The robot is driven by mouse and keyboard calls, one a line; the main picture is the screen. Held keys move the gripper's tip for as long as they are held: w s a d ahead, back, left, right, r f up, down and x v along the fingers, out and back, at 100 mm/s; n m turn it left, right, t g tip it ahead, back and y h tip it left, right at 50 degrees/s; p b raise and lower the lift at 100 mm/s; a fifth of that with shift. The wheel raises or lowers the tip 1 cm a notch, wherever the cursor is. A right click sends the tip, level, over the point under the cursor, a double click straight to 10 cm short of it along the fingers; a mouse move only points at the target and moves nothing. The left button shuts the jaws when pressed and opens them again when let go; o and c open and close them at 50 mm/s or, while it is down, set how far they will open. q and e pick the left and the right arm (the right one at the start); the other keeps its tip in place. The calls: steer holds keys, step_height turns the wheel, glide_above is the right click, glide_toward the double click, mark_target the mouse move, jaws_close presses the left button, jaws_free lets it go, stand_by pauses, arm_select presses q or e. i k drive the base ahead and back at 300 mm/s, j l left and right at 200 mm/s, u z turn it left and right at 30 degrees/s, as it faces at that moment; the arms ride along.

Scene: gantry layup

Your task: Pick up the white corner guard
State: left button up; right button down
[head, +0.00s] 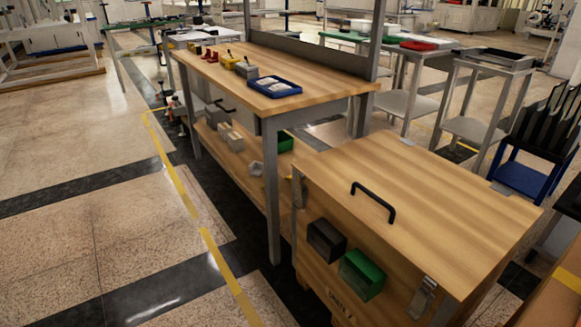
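A small pale, angular piece (257,169) lies on the lower shelf of the wooden workbench, near its right leg. It may be the white corner guard, but it is too small to tell for sure. No other piece in view is clearly a white corner guard. Neither of my grippers is in view.
The workbench (330,88) carries a blue tray (274,87) and small red and yellow items. Pale blocks (235,141) sit on its lower shelf (268,192). A wooden crate (450,205) with a black handle (373,202), a black box (326,240) and a green box (362,274) stands in front. The left floor is clear.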

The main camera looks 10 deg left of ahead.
mark_target(256, 168)
steer(key=j+z, duration=0.5)
steer(key=j, duration=0.6)
steer(key=j+z, duration=0.1)
steer(key=j, duration=0.65)
steer(key=k+j, duration=0.1)
steer(key=j, duration=0.65)
steer(key=k+j+z, duration=0.15)
steer(key=j, duration=0.6)
steer(key=i, duration=0.1)
